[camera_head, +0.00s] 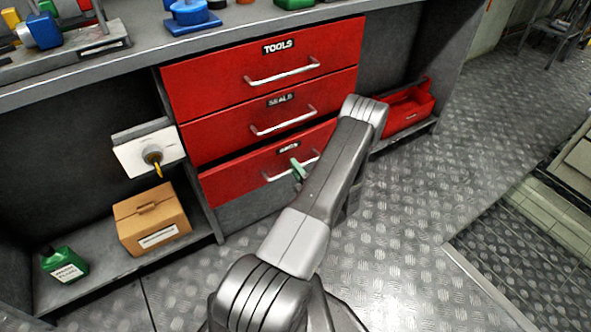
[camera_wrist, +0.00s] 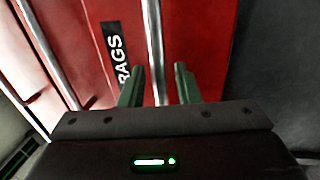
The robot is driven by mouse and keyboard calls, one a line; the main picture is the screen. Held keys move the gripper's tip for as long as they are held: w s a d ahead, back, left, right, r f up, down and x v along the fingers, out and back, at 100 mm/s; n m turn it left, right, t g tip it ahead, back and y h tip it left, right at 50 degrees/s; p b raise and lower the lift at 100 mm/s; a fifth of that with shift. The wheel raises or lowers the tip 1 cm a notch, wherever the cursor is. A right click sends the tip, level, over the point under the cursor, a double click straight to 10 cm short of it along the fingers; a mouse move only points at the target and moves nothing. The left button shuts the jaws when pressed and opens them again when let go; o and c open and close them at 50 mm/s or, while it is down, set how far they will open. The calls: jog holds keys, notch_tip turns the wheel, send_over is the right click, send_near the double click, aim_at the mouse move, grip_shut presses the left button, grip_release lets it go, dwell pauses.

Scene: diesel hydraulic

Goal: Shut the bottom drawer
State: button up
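The bottom drawer (camera_head: 235,177) is the lowest of the red drawers under the workbench. Its front appears to stand out a little from the drawer above. Its label, which reads "RAGS" (camera_wrist: 117,52), shows sideways in the wrist view. Its silver bar handle (camera_head: 273,178) also shows in the wrist view (camera_wrist: 153,35). My gripper (camera_head: 298,169) is at this handle, mostly hidden behind my arm in the head view. In the wrist view my gripper (camera_wrist: 159,85) has its green fingers apart, with the handle running between them. I cannot tell whether they touch it.
The "TOOLS" drawer (camera_head: 225,77) and "SEALS" drawer (camera_head: 220,130) above look shut. A cardboard box (camera_head: 151,218) and a green container (camera_head: 64,264) sit on the left lower shelf. A red bin (camera_head: 408,107) is on the right. The metal floor (camera_head: 400,220) in front is clear.

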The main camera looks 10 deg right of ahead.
grip_shut()
jog(key=x, duration=0.1)
jog(key=b+x, duration=0.1)
jog(key=x, duration=0.1)
jog(key=f+x, duration=0.1)
jog(key=shift+w+r, duration=0.1)
jog(key=shift+w, duration=0.2)
grip_release()
jog(key=shift+a, duration=0.1)
jog(key=p+v, duration=0.1)
jog(key=v, duration=1.2)
jog(key=shift+s+p, duration=0.3)
jog(key=shift+p, duration=0.1)
